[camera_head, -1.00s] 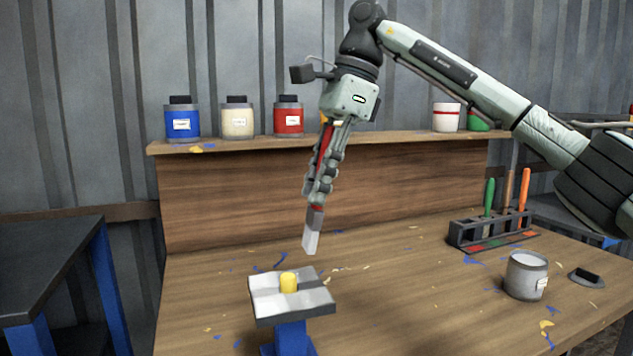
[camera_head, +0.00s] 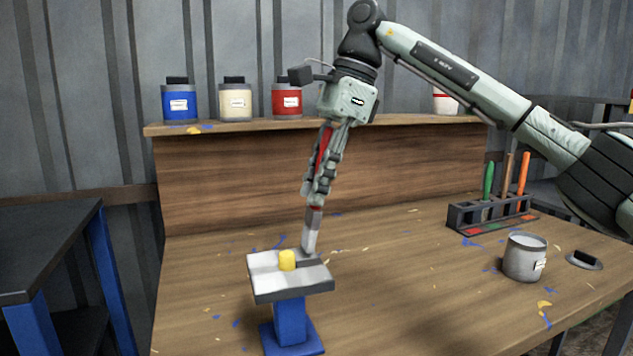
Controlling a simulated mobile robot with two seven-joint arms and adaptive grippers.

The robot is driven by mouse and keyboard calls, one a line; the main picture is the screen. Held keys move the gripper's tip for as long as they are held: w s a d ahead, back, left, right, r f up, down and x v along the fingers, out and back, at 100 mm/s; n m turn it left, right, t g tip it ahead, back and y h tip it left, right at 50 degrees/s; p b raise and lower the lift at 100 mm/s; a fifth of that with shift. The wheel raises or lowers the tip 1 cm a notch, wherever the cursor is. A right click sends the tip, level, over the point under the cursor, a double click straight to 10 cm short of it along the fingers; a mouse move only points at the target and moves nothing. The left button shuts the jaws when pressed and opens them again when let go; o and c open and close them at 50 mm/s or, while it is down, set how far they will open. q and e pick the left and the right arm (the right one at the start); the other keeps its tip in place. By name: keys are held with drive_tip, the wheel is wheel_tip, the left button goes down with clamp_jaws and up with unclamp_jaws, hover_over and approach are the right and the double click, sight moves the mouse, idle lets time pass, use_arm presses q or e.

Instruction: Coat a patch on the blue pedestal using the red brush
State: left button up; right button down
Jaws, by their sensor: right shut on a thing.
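My right gripper (camera_head: 318,195) is shut on the red brush (camera_head: 323,150), which points down with its pale bristles (camera_head: 309,238) at the lowest end. The bristle tip is at the back right part of the pedestal's top plate; whether it touches cannot be told for sure. The blue pedestal (camera_head: 291,321) stands on the table and carries a pale grey plate (camera_head: 281,278) with a darker grey strip on its right part. My left gripper is not in view.
An open grey can (camera_head: 525,258) stands at the right, with a dark-topped lid (camera_head: 584,260) beside it. A rack (camera_head: 492,214) holds green, brown and orange handles. A back shelf (camera_head: 240,127) carries blue, cream and red jars. The table between pedestal and can is clear.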

drive_tip(key=shift+f, duration=0.5)
drive_tip(key=shift+s, duration=0.1)
drive_tip(key=shift+s+d+r+b, duration=0.1)
drive_tip(key=shift+s+d+b, duration=0.15)
drive_tip(key=shift+s+b, duration=0.35)
drive_tip(key=shift+p, duration=1.1)
drive_tip(key=shift+w+a, duration=0.25)
drive_tip(key=shift+w, duration=0.5)
